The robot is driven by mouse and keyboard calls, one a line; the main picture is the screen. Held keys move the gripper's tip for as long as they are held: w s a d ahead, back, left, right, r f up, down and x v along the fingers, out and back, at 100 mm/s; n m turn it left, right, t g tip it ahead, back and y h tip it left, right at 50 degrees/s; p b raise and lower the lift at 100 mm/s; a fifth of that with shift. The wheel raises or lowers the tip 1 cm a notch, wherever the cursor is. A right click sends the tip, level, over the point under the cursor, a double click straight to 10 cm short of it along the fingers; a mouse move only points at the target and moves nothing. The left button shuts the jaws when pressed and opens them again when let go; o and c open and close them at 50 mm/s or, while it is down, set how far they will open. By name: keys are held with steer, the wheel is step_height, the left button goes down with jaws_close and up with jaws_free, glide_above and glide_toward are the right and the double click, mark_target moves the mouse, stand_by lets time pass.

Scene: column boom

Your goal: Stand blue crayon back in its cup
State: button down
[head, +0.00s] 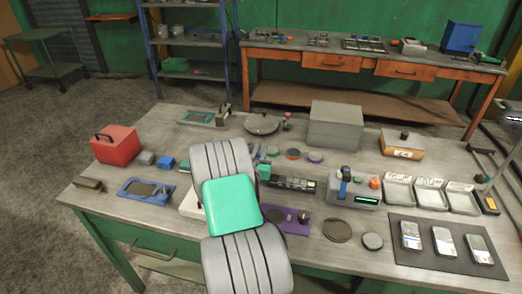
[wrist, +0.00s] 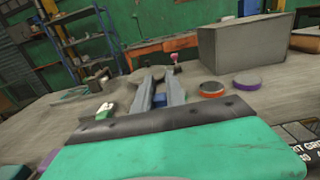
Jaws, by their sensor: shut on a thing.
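My gripper (wrist: 158,78) shows in the wrist view as two grey fingers pointing away over the bench. It is shut on a small blue thing, which I take for the blue crayon (wrist: 160,99); only a short piece shows between the fingers, so its tilt cannot be told. I cannot make out a crayon cup for certain in either view.
The workbench (head: 150,125) is crowded. A large grey box (head: 335,125) stands at the back, with a round dish (head: 262,124) left of it. A red box (head: 116,145) stands at the left. Several flat discs, including a red one (wrist: 211,89), lie before the grey box.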

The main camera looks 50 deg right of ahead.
steer(key=c, duration=1.3)
jaws_free()
steer(key=b+v, duration=0.2)
steer(key=v, duration=0.5)
steer(key=shift+s+a, duration=0.1)
steer(key=shift+a, duration=0.15)
steer(key=shift+s+a, duration=0.1)
steer(key=shift+a, duration=0.05)
